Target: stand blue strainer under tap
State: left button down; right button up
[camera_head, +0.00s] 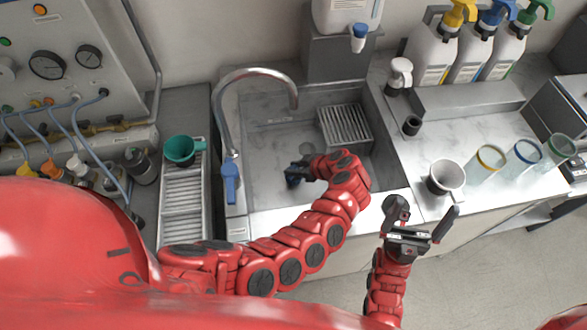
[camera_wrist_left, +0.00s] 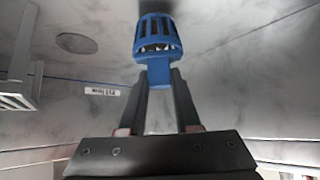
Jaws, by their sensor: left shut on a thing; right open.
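The blue strainer (camera_wrist_left: 157,38) is a slotted blue cup with a block-like blue part below it in the left wrist view. My left gripper (camera_wrist_left: 158,85) is shut on that lower part. In the head view my left gripper (camera_head: 299,172) is inside the sink basin, and the strainer (camera_head: 292,179) is mostly hidden by the gripper. The tap (camera_head: 256,72) arches over the sink from its left side, its outlet up and left of my gripper. My right gripper (camera_head: 424,222) is open and empty in front of the counter's right part.
A wire rack (camera_head: 345,125) sits at the sink's right back. A green cup (camera_head: 181,150) stands on the left drainer (camera_head: 181,205). A white cup (camera_head: 446,176) and several clear beakers stand on the right counter. Pump bottles (camera_head: 473,50) stand behind.

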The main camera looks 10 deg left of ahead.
pick_arm(q)
jog(key=shift+f, duration=0.65)
jog(key=c, duration=1.1)
grip_release()
jog(key=shift+f, duration=0.1)
jog(key=o, duration=0.5)
jog(key=shift+r, duration=0.25)
jog(key=p+v, duration=0.1)
jog(key=v, duration=0.6)
jog(key=shift+s+d+r, duration=0.1)
